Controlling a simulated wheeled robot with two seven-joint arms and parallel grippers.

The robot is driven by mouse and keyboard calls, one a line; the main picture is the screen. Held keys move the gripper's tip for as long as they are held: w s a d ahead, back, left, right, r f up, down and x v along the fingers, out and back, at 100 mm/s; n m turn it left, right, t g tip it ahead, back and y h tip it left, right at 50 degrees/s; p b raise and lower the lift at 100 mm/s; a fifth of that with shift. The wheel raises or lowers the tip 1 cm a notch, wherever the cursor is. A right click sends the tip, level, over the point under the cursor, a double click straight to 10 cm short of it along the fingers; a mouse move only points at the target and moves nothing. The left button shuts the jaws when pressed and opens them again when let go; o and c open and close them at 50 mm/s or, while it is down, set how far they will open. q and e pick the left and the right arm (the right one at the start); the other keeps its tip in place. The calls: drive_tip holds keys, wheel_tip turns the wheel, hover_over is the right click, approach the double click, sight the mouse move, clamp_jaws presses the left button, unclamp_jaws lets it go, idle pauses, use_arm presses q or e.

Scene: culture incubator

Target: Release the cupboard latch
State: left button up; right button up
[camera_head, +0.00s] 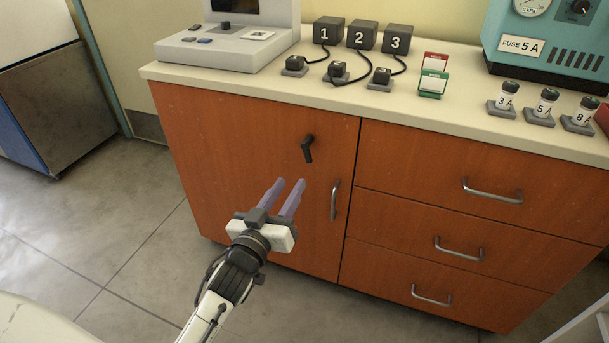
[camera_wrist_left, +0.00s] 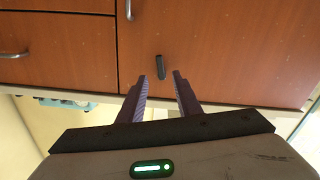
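The cupboard latch (camera_head: 308,148) is a small black lever handle on the upper part of the orange-brown cupboard door (camera_head: 230,140). Its lever hangs down, slightly tilted. My left gripper (camera_head: 290,184) is open and empty in front of the door, below and to the left of the latch in the head view. In the left wrist view the latch (camera_wrist_left: 160,67) shows just beyond the gap between the open fingertips (camera_wrist_left: 160,76), apart from both. The door's metal pull handle (camera_head: 335,201) is to the right of the latch. My right gripper is not in view.
Drawers with metal handles (camera_head: 492,191) stand right of the door. The countertop (camera_head: 450,105) above holds numbered boxes (camera_head: 361,36), small plugs, fuses (camera_head: 544,103), red and green cards, a grey device (camera_head: 228,45) and a teal unit (camera_head: 550,40). Floor is clear left of the cupboard.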

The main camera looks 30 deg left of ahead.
sight(307, 157)
use_arm(q)
drive_tip(key=w, duration=0.3)
drive_tip(key=w+b, duration=0.1)
drive_tip(key=w, duration=0.2)
drive_tip(key=w+a, duration=0.1)
drive_tip(key=w, duration=0.3)
drive_tip(key=shift+b, duration=0.3)
drive_tip(key=shift+r, duration=0.1)
clamp_jaws()
